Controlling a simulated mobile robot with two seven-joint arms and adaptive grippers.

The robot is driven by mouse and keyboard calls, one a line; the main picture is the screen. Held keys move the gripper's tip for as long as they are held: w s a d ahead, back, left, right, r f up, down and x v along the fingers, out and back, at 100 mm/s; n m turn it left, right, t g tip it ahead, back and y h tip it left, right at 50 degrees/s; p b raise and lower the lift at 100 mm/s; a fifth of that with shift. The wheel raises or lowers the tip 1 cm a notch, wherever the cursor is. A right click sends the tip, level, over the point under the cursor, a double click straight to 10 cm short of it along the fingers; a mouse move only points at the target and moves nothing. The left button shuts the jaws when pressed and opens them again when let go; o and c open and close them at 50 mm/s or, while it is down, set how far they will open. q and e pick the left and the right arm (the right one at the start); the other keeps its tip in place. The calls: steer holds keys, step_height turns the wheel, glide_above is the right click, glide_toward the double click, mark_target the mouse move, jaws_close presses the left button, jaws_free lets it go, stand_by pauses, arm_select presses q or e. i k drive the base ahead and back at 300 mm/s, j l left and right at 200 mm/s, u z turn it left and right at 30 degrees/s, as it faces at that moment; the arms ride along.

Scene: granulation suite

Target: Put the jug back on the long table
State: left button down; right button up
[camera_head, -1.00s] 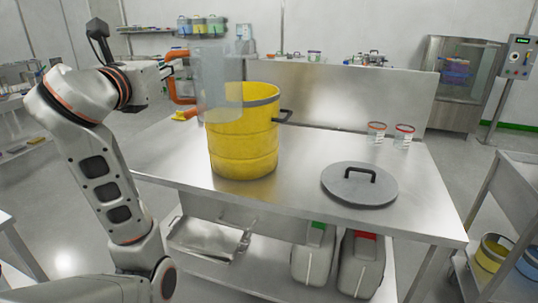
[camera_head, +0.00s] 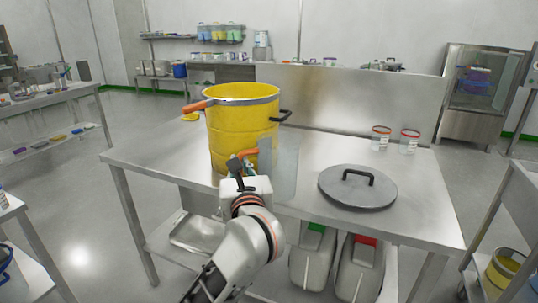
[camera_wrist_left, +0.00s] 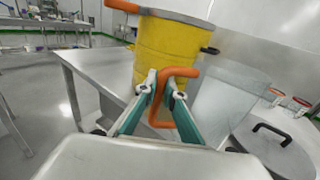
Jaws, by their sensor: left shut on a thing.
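The jug (camera_head: 281,168) is clear, see-through, with an orange handle (camera_head: 247,154). It appears roughly upright in front of the yellow bucket, by the front edge of the steel table (camera_head: 150,152). I cannot tell whether its base touches the table. My left gripper (camera_head: 240,166) is shut on the orange handle. In the left wrist view the left gripper's fingers (camera_wrist_left: 163,84) close around the handle (camera_wrist_left: 178,72), with the clear jug body (camera_wrist_left: 225,100) to the right. My right gripper is not in view.
The yellow bucket (camera_head: 240,130) stands on the steel table, with an orange bar (camera_head: 196,106) at its rim. A grey lid (camera_head: 357,188) lies to the right; two small clear containers (camera_head: 381,138) stand behind it. Another long table (camera_head: 50,103) stands far left, across open floor.

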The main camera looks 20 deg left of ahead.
mark_target(305, 160)
steer(key=i+l, duration=0.35)
steer(key=i, duration=0.15)
steer(key=i+l, duration=0.35)
steer(key=i, duration=0.15)
steer(key=i+u, duration=0.05)
